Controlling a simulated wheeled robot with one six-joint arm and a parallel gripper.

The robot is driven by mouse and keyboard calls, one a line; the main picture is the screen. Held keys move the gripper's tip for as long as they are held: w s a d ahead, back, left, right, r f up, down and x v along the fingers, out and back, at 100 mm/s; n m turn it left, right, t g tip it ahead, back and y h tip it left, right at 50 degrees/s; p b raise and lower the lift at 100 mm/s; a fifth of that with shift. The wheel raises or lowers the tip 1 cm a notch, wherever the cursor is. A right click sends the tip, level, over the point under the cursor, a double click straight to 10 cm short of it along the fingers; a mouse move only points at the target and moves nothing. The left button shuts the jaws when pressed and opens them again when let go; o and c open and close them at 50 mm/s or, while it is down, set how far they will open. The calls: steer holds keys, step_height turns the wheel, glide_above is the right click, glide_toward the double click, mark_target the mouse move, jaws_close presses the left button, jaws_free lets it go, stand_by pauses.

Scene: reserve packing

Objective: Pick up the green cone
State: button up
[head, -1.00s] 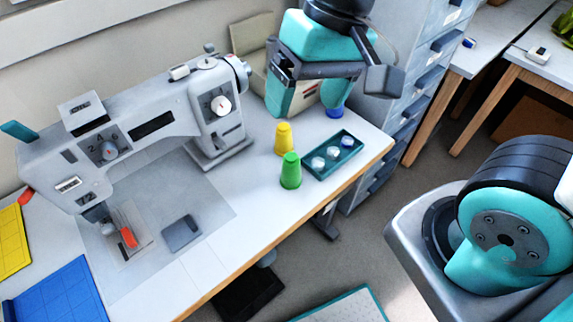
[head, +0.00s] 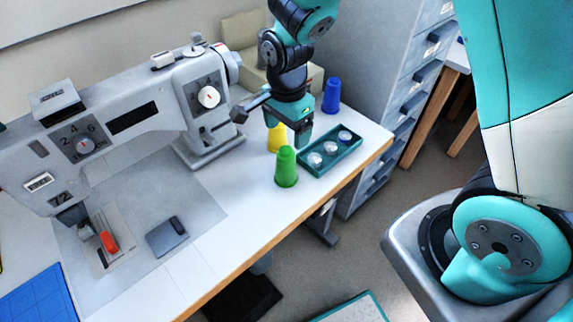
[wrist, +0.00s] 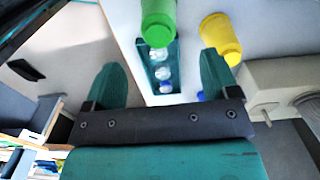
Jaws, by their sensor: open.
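The green cone (head: 286,167) stands upright on the white table, near its front edge. In the wrist view the green cone (wrist: 158,22) shows at the top, beyond the fingertips and between their lines. My gripper (head: 291,136) is above and behind the cone in the head view, pointing down. It is open and empty, with both teal fingers apart in the wrist view (wrist: 163,80). A yellow cone (head: 276,138) stands just behind the green one, partly hidden by my gripper. It also shows in the wrist view (wrist: 221,38).
A teal tray (head: 350,153) with several small round items lies right of the green cone. A blue cone (head: 331,96) stands behind the tray. A sewing machine (head: 130,118) fills the left. Drawers (head: 400,80) stand right of the table. Table front left of the cone is clear.

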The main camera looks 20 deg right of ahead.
mark_target(286, 165)
steer(key=f, duration=0.5)
steer(key=f+p, duration=0.1)
steer(key=f, duration=0.1)
steer(key=shift+s+a+f, duration=0.15)
steer(key=shift+a+f, duration=0.1)
steer(key=shift+f, duration=0.05)
steer(key=c, duration=1.1)
